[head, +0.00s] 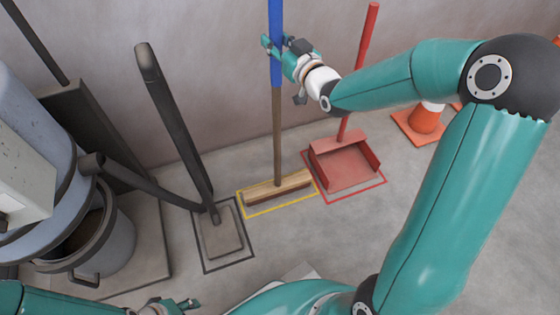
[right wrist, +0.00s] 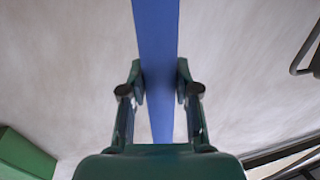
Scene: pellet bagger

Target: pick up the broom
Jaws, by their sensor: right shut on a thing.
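The broom (head: 278,140) stands upright near the wall, with a blue upper handle, a brown lower shaft and a wide wooden head. Its head (head: 279,186) rests inside a yellow outline on the floor. My right gripper (head: 275,46) is shut on the blue part of the handle. In the right wrist view the blue handle (right wrist: 156,50) runs between the two fingers (right wrist: 160,85) of that gripper. My left gripper (head: 178,304) is low at the bottom edge of the head view, away from the broom; its fingers are too small to read.
A red dustpan (head: 345,165) with a long handle stands in a red outline right of the broom. A black-handled tool (head: 180,125) stands in a dark outline to the left. A grey bin (head: 95,245) is at far left, and an orange cone (head: 425,119) at right.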

